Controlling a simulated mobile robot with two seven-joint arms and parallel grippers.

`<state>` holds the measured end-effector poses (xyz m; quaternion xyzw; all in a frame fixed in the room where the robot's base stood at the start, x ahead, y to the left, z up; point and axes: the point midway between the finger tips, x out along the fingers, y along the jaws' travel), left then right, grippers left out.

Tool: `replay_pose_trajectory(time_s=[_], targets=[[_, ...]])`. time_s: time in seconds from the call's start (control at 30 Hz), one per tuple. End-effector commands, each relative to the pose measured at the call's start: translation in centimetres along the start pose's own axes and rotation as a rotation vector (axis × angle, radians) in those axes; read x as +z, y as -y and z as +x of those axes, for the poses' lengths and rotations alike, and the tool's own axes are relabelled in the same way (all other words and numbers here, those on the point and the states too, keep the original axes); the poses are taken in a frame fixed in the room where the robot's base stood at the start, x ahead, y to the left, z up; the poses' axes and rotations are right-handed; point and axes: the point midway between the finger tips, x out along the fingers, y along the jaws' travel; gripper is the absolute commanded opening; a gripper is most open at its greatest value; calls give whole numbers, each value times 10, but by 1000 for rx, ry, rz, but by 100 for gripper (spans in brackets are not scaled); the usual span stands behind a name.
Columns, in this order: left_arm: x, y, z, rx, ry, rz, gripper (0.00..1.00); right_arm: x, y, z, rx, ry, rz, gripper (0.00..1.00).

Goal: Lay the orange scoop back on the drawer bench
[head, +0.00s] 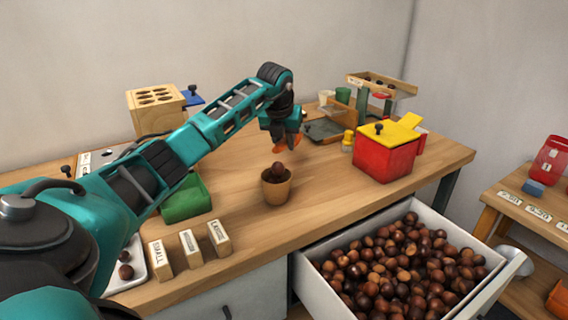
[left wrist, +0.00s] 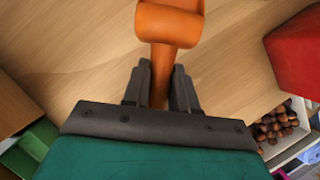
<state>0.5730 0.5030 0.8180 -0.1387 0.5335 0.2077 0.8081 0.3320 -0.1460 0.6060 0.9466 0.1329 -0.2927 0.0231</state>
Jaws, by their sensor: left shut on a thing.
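My left gripper (head: 286,138) is above the middle of the wooden drawer bench (head: 330,200). It is shut on the orange scoop (head: 281,148), which shows only in part below the fingers. In the left wrist view the fingers (left wrist: 160,88) close on the scoop's handle, and the orange scoop head (left wrist: 168,25) points away from the gripper. My right gripper is not in view.
An open drawer (head: 316,280) full of chestnuts juts from the bench's front. A red box (head: 383,162) with a yellow lid stands to the right. A green tray (head: 186,200) and several label blocks (head: 190,246) stand left. Bare wood lies around the pot.

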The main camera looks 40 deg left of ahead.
Motion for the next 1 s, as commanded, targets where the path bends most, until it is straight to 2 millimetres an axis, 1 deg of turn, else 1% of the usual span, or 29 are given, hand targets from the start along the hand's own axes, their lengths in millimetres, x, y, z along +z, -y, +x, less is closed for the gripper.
replay_pose_trajectory(time_s=[0.03,0.1,0.23,0.43,0.5,0.63,0.83,0.87,1.0], targets=[[-2,0,6,0,-1,0,0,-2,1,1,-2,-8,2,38],[-4,0,9,0,0,0,0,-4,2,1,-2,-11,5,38],[-8,0,18,0,-1,0,0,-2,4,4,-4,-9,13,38],[-20,0,46,0,-1,-1,0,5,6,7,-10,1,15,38],[-21,0,49,0,0,-1,0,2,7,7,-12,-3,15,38],[-20,0,48,0,1,0,0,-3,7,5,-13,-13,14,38],[-22,0,51,1,0,0,0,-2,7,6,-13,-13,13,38],[-22,0,50,1,0,-1,29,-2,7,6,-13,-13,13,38],[-22,0,50,1,0,0,42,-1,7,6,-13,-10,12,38]])
